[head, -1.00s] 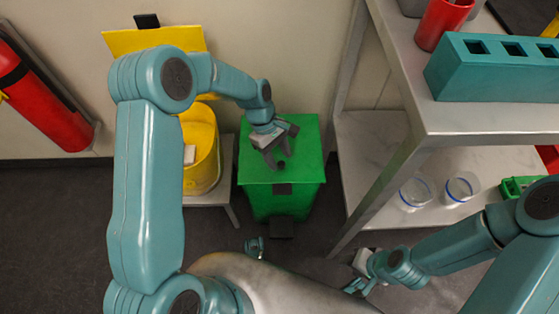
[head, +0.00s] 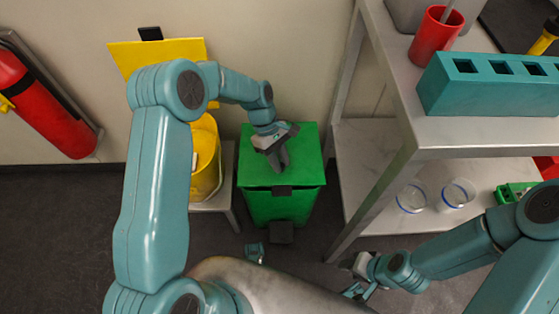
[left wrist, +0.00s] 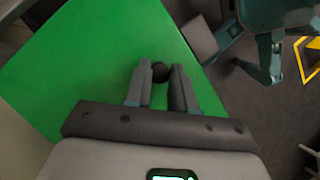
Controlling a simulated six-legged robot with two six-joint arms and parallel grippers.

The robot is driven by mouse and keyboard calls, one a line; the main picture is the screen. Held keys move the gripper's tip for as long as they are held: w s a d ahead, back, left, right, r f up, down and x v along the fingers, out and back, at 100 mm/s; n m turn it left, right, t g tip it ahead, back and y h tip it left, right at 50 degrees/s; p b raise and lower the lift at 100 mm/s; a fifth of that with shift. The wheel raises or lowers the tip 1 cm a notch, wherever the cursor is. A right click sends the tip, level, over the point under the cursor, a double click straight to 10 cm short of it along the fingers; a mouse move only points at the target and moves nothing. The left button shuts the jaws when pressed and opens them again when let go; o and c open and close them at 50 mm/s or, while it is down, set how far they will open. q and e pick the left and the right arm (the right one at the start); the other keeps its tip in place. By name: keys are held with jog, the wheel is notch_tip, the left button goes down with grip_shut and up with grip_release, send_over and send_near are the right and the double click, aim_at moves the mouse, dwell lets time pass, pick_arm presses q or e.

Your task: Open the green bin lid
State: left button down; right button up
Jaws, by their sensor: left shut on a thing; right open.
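The green bin (head: 284,206) stands on the floor between the yellow bin's stand and the metal shelf. Its green lid (head: 305,165) lies flat and closed on top. A small dark round knob (left wrist: 160,72) sits on the lid and shows in the left wrist view. My left gripper (head: 282,167) is over the lid and shut on the knob, with one finger on each side of it in the left wrist view (left wrist: 161,78). In the head view the gripper hides the knob. My right gripper (head: 352,278) is open and empty, low near the shelf leg.
A yellow bin (head: 205,160) stands on a small table left of the green bin. A metal shelf (head: 405,160) with a teal rack (head: 490,85), a red cup (head: 433,35) and glass beakers (head: 411,197) is close on the right. A black pedal (head: 281,233) is at the bin's front.

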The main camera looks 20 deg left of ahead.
pick_arm(q)
jog(key=r, duration=0.1)
jog(key=w+r+g+p, duration=0.1)
jog(key=r, duration=0.1)
jog(key=w+a+r+g+h, duration=0.1)
jog(key=shift+w+r, duration=0.15)
jog(key=shift+w, duration=0.05)
jog(key=shift+w+a+r+n+g+h, duration=0.2)
jog(key=shift+w+r+g, duration=0.2)
jog(key=shift+r, duration=0.15)
jog(key=shift+w+a+r+n+g+h, duration=0.1)
jog(key=shift+w+r+g+h, duration=0.15)
jog(key=shift+r+g, duration=0.2)
pick_arm(e)
jog(key=shift+r, duration=0.95)
pick_arm(q)
jog(key=c, duration=0.9)
grip_release()
jog(key=shift+c, duration=0.2)
jog(key=shift+r, duration=0.1)
notch_tip(320, 180, up, 20)
jog(key=p, duration=0.5)
pick_arm(e)
notch_tip(320, 180, up, 5)
jog(key=shift+r, duration=0.2)
